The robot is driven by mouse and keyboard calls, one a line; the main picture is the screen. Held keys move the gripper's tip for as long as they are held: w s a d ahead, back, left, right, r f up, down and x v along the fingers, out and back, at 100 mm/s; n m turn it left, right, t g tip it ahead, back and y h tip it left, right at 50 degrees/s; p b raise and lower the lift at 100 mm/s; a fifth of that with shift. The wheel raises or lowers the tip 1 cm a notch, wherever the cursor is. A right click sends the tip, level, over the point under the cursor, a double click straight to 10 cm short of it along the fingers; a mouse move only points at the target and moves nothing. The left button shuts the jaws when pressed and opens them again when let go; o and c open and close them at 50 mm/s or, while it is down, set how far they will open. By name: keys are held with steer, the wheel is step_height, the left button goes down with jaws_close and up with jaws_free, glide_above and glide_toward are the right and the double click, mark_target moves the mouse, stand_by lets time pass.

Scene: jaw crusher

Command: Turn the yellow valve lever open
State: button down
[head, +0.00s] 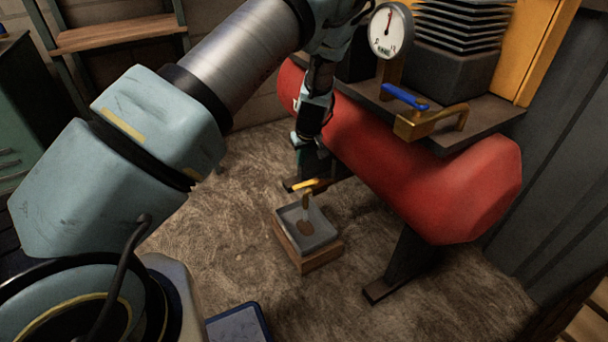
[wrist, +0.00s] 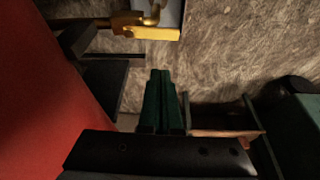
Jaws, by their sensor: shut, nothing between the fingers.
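The yellow valve lever (head: 304,184) is low under the red tank (head: 410,170), just above a grey tray (head: 318,240). In the wrist view, the yellow lever (wrist: 152,33) lies crosswise near the top, on a brass valve (wrist: 128,20). My gripper (head: 308,160) hangs beside the tank, close to the lever in the head view. In the wrist view, its dark green fingers (wrist: 160,74) are together and empty. They point toward the lever, with a gap visible between fingertips and lever. The valve body is largely hidden in the head view.
A second brass valve with a blue lever (head: 404,96) is on the platform above the tank, near a round gauge (head: 390,30). The grey tray rests on a wooden block (head: 308,261). A dark tank leg (head: 400,265) stands to the right. Brown floor around the tray is open.

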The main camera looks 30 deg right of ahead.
mark_target(302, 184)
steer(key=w+r+b+x, duration=0.15)
steer(key=b+x, duration=0.25)
steer(key=x, duration=0.8)
steer(key=s, duration=0.3)
steer(key=shift+s+d, duration=0.15)
steer(key=shift+s, duration=0.05)
steer(key=shift+s, duration=0.1)
steer(key=shift+s+r, duration=0.15)
steer(key=shift+s, duration=0.1)
steer(key=shift+s+p, duration=0.3)
steer(key=shift+s, duration=0.05)
steer(key=shift+f, duration=0.25)
